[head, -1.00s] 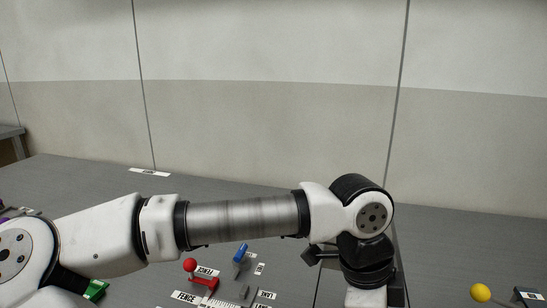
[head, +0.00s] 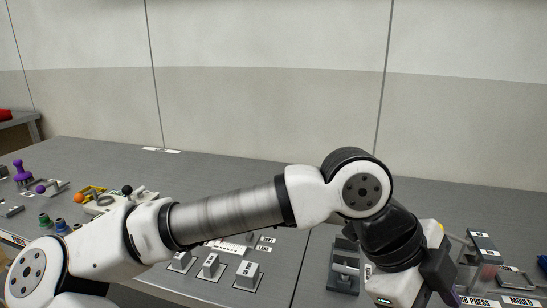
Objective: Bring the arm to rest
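My arm (head: 230,212) reaches across the lower part of the head view, from the lower left to the right, above the grey bench (head: 240,170). It bends down at a black and white elbow joint (head: 362,190). My wrist (head: 400,285) hangs at the lower right, close over the bench fittings. Dark parts at the wrist's right edge may belong to my gripper, but its fingertips cannot be made out, so its opening and any contents are hidden.
Grey blocks (head: 210,267) line the front edge below my arm. A metal fixture (head: 345,268) stands left of the wrist, and labelled trays stand right of it. Purple, orange and green knobbed parts (head: 22,172) sit at the left. The back of the bench is clear.

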